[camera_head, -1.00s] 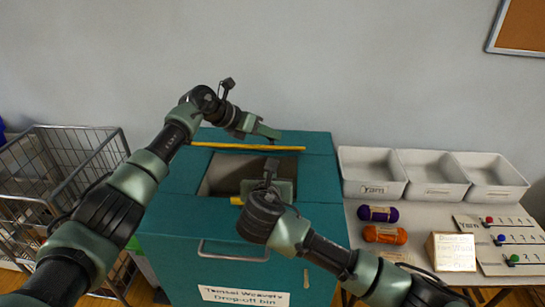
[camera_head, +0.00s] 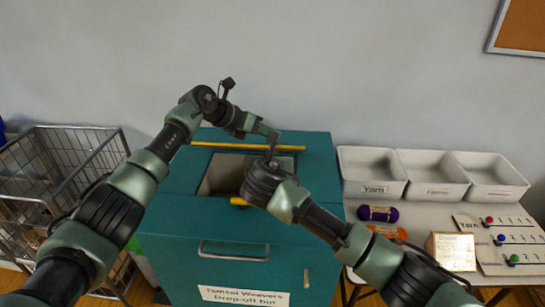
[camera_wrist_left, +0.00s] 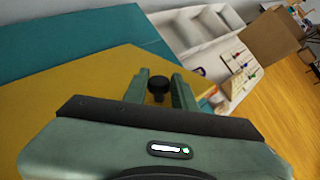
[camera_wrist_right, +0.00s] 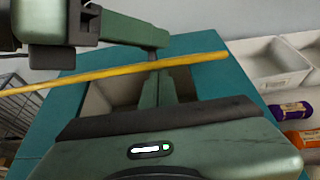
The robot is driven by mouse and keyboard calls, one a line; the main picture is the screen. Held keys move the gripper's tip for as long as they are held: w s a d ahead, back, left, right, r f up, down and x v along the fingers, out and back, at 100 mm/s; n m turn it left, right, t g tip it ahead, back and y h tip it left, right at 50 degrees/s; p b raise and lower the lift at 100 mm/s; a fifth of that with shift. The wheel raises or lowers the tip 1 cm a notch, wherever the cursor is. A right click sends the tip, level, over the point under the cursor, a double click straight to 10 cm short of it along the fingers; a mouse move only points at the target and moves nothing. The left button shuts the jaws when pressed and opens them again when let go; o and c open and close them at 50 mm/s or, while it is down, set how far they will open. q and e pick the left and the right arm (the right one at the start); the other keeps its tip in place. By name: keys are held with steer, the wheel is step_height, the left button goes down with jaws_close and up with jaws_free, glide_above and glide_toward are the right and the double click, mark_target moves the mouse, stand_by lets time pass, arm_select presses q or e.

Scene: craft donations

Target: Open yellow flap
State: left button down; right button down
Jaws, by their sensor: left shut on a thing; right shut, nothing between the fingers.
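The yellow flap (camera_head: 222,145) stands raised at the back of the bin's opening, seen nearly edge-on in the head view. In the left wrist view its yellow face (camera_wrist_left: 55,105) fills much of the left side. The teal drop-off bin (camera_head: 180,222) has an open dark hole (camera_head: 220,172) in its top. My left gripper (camera_head: 270,132) is shut on a black knob (camera_wrist_left: 158,86) at the flap. My right gripper (camera_head: 272,150) is shut and empty over the opening, close to the flap, which crosses the right wrist view (camera_wrist_right: 110,72). Contact with it cannot be told.
A small yellow piece (camera_head: 238,201) shows at the opening's front edge. A wire cart (camera_head: 60,170) stands left. On the table at right are white trays (camera_head: 372,187), purple yarn (camera_head: 380,213), partly hidden orange yarn (camera_head: 388,232) and a sign (camera_head: 452,250).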

arm_select(q)
steer(key=shift+f, duration=0.45)
arm_select(e)
steer(key=shift+w+d+r, duration=0.1)
steer(key=shift+w+r, duration=0.4)
steer(key=shift+r, duration=0.25)
arm_select(q)
steer(key=c, duration=1.4)
jaws_free()
steer(key=shift+c, duration=0.2)
steer(key=o, duration=0.3)
steer(key=shift+a, duration=0.1)
steer(key=shift+s, duration=0.1)
